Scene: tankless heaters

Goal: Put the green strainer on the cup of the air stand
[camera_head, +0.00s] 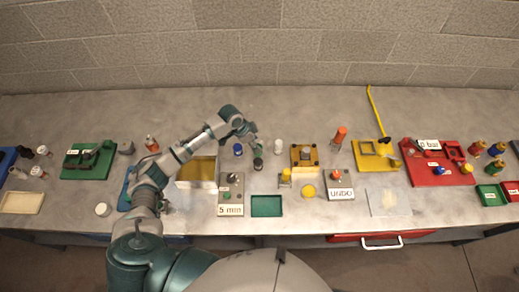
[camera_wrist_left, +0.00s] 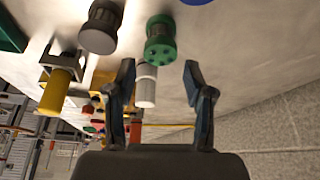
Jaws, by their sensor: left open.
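The green strainer, seemingly the green ribbed cylinder (camera_wrist_left: 160,42), stands on the table beyond my open fingers in the left wrist view. In the head view it is small and partly hidden by my left gripper (camera_head: 251,133). My left gripper, also in the left wrist view (camera_wrist_left: 160,92), is open, with nothing clearly held between its fingers. A small stand with a yellow cylinder (camera_head: 285,176) is right of the gripper and nearer the front; it also shows in the left wrist view (camera_wrist_left: 56,92). I cannot tell whether it is the air stand. My right gripper is out of view.
A dark-capped jar (camera_head: 258,164), a blue-capped jar (camera_head: 238,149) and a white cylinder (camera_head: 278,146) stand close by. The table behind the gripper is clear up to the wall.

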